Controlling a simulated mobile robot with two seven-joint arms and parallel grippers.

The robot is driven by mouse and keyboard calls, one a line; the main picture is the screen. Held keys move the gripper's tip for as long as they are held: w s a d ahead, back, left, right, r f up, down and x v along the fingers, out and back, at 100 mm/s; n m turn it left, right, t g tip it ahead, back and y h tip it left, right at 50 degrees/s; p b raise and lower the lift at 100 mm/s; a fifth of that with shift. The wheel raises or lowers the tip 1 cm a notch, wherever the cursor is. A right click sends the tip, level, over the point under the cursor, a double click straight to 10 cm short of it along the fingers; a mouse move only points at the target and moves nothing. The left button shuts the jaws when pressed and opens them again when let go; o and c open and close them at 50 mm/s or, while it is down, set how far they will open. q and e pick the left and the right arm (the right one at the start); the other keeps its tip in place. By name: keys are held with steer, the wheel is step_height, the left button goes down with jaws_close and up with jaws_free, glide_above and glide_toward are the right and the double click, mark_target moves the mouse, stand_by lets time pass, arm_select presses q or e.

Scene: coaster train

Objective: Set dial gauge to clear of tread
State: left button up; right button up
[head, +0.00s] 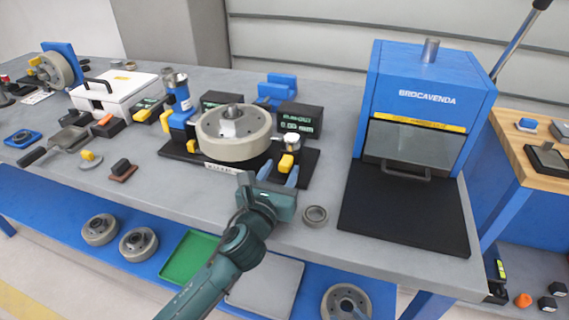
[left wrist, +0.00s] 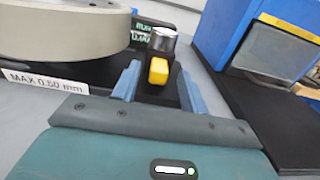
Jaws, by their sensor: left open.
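A wheel (head: 233,133) with a pale tread lies flat on a black fixture plate (head: 312,158). What looks like the dial gauge, a silver round cap (head: 292,142) over a yellow tab (head: 286,163), stands at the wheel's right side. In the left wrist view the yellow tab (left wrist: 158,70) shows below the silver cap (left wrist: 162,40). I cannot tell whether the gauge touches the tread. My left gripper (head: 279,174) is open, its blue fingers on either side of the yellow tab, with gaps visible. My right gripper is not in view.
A black readout box (head: 300,120) stands behind the gauge. A blue machine (head: 424,100) with a black mat (head: 405,215) is to the right. A metal ring (head: 315,215) lies near the table's front edge. A label (head: 221,168) reads MAX 0.50 mm.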

mark_target(284, 167)
arm_select(q)
steer(key=shift+x, duration=1.7)
jaws_close()
